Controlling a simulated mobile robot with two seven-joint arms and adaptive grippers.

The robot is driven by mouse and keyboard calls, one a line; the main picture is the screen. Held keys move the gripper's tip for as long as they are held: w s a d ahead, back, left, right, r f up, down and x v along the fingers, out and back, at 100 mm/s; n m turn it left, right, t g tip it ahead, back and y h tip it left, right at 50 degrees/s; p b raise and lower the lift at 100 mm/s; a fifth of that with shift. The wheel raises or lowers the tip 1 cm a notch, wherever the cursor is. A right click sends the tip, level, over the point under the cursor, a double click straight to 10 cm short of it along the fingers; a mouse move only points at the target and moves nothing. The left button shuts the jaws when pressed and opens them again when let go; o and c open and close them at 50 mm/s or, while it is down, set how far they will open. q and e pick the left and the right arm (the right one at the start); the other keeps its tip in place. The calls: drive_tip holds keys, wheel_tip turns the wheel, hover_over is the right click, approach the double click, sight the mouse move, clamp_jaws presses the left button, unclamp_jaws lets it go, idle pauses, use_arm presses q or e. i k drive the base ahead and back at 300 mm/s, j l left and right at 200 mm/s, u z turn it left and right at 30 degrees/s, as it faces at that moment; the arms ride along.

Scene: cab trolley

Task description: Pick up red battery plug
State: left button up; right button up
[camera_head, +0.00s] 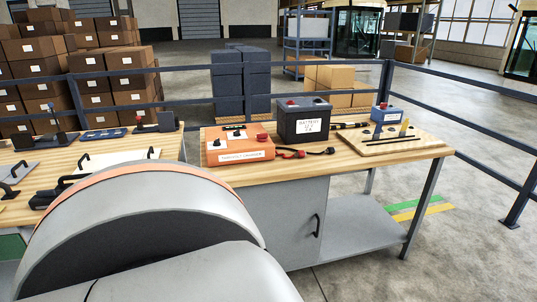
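A red plug (289,152) with black ends lies on the wooden workbench (270,174), just right of the orange charger box (238,146) and in front of the dark battery (302,118). A black plug (329,151) lies a little to its right, seemingly linked to it by a short lead. Neither of my grippers can be made out. A large rounded grey arm link of mine with an orange band fills the lower left, nearer the camera than the bench.
A left table (20,214) carries handled plates and black parts. Rails (325,67) run behind. The bench's front strip is mostly clear.

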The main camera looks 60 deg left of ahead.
sight(300, 153)
drive_tip(key=u, duration=1.9)
drive_tip(key=i+l+u, duration=0.1)
drive_tip(key=i+u, duration=0.15)
drive_tip(key=u, duration=0.2)
drive_tip(key=i+l+u, duration=0.2)
drive_tip(key=u, duration=0.3)
